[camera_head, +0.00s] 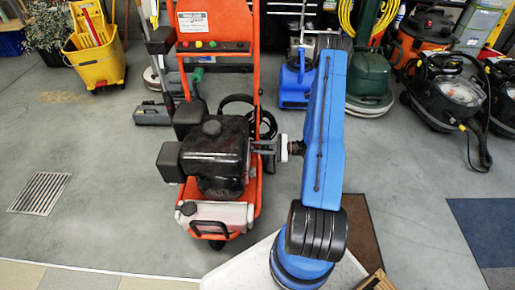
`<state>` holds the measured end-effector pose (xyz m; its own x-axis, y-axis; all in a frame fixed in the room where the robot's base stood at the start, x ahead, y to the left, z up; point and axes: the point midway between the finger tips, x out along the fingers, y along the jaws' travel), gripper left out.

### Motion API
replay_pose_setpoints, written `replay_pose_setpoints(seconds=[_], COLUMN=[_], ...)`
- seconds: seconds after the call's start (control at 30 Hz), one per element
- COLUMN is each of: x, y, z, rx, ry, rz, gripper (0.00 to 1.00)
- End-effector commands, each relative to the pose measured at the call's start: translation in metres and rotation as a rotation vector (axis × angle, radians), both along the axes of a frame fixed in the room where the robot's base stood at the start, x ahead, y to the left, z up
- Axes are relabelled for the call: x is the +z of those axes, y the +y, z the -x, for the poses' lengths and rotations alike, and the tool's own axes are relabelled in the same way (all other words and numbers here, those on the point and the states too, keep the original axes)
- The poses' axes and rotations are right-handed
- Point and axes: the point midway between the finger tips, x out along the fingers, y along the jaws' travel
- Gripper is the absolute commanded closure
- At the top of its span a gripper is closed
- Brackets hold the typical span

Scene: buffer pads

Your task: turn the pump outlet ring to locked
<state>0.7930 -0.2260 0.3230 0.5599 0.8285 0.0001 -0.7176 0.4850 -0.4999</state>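An orange pressure washer (256,85) with a black engine (214,160) stands upright on the floor, left of my blue arm. My gripper (262,147) reaches left from the arm to the right side of the engine, where the pump would be. It is small and dark against the dark machine parts, so I cannot tell whether its fingers are open or shut, or touching anything. The pump outlet ring cannot be made out; it is hidden or too small, and its setting does not show.
A pale container (215,217) sits at the machine's front. A black hose (268,122) loops behind the engine. A yellow mop bucket (95,60), a blue machine (296,85) and several vacuums stand behind. Floor is clear at left around a drain grate (40,193).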

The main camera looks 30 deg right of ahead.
Motion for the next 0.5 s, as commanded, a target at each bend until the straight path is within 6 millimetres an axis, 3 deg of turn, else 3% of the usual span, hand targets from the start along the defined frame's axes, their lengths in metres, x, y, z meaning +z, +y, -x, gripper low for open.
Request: replay_pose_setpoints(seconds=[0.03,0.1,0.5], x=[0.0,0.0,0.001], y=[-0.0001,-0.0001,-0.0013], z=[0.0001,0.0001,-0.0015], rx=[0.0,0.0,0.0], ry=[0.0,0.0,0.041], rz=[0.0,0.0,-0.027], gripper=[0.89,1.0,1.0])
